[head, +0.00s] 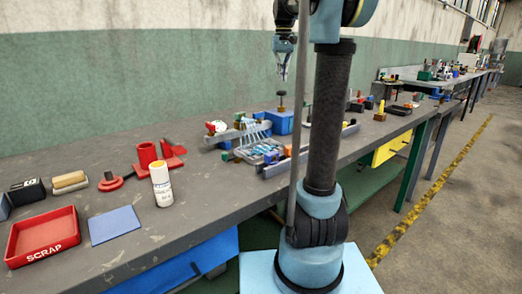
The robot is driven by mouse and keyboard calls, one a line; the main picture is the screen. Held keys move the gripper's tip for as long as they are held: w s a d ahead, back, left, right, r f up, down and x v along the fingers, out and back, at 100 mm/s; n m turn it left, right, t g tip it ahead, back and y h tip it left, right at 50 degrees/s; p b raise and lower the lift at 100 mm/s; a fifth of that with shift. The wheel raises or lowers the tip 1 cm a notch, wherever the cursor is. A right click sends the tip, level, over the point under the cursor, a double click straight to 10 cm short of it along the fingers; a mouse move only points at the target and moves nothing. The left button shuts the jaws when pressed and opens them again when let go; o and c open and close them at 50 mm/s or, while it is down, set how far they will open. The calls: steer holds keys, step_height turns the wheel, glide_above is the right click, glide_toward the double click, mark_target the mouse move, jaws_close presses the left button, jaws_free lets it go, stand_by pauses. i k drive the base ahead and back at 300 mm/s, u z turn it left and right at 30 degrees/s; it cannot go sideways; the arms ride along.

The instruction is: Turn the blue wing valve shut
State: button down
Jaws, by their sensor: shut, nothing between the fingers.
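My gripper (284,72) hangs above the workbench (215,190) in the head view, pointing down. It is shut and holds nothing. Below it is a dark round knob on a thin upright stem (281,97), beside a blue block (283,122). The gripper appears above this knob and apart from it; the depth between them is hard to judge. I cannot clearly pick out the blue wing valve among the small parts at mid-bench. My arm column hides part of the bench just to the right.
A grey fixture with a red-and-white round part (216,127) and a rack of tools (258,145) crowd mid-bench. At left are a red scrap tray (43,236), a blue mat (114,225), a white bottle (161,187) and a red cylinder (147,154). The front bench middle is clear.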

mark_target(257, 115)
steer(key=k, duration=1)
